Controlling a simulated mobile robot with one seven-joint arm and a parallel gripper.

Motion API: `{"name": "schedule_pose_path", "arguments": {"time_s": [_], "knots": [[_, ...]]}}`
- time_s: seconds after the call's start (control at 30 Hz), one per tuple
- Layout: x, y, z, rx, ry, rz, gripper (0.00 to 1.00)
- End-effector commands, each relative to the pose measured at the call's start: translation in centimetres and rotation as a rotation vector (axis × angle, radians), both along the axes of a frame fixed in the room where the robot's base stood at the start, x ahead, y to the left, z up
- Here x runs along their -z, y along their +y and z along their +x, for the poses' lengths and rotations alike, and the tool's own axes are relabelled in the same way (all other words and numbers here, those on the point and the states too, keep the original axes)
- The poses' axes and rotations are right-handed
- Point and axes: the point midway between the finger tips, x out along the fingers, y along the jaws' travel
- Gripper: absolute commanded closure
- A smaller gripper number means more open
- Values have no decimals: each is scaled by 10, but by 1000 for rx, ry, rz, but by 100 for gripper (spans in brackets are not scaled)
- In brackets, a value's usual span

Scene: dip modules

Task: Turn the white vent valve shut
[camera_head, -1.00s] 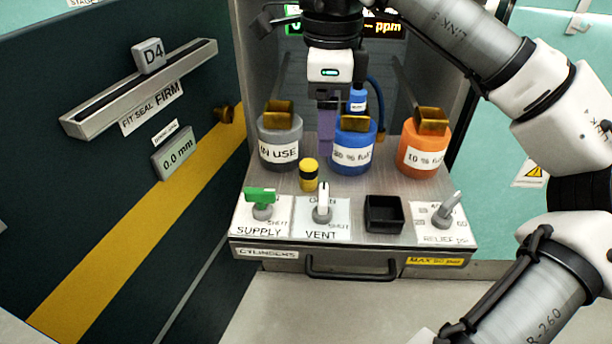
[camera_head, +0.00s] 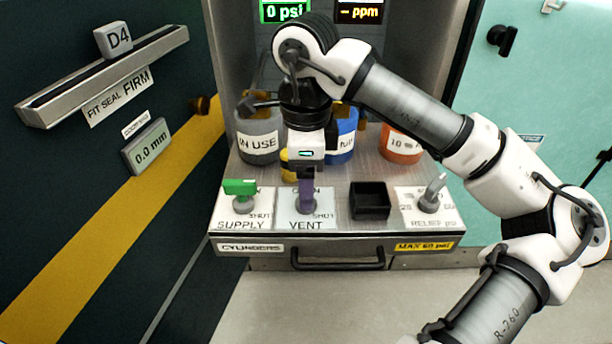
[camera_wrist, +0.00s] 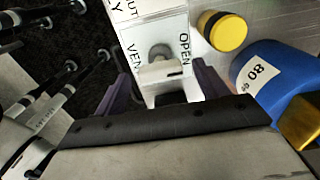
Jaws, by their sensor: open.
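The white vent valve shows in the wrist view (camera_wrist: 161,73), a pale handle on a round grey base, between the words VENT and OPEN on its white plate (camera_head: 322,218). My gripper (camera_wrist: 161,78) is open, with one purple finger on each side of the handle. I cannot tell whether either finger touches it. In the head view my gripper (camera_head: 306,200) points down over the vent plate and hides most of the handle, so its exact angle is unclear there.
A yellow cylinder (camera_wrist: 222,31) and a blue container (camera_wrist: 275,75) stand close behind. The display (camera_head: 284,12) reads 0 psi.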

Motion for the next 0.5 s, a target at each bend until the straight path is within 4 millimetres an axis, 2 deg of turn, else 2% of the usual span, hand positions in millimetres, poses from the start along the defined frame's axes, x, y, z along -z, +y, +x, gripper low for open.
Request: {"name": "schedule_pose_path", "arguments": {"time_s": [0.27, 0.5], "knots": [[2, 0, 0, 0, 0, 1, 27], [2, 0, 0, 0, -1, 1, 56]]}}
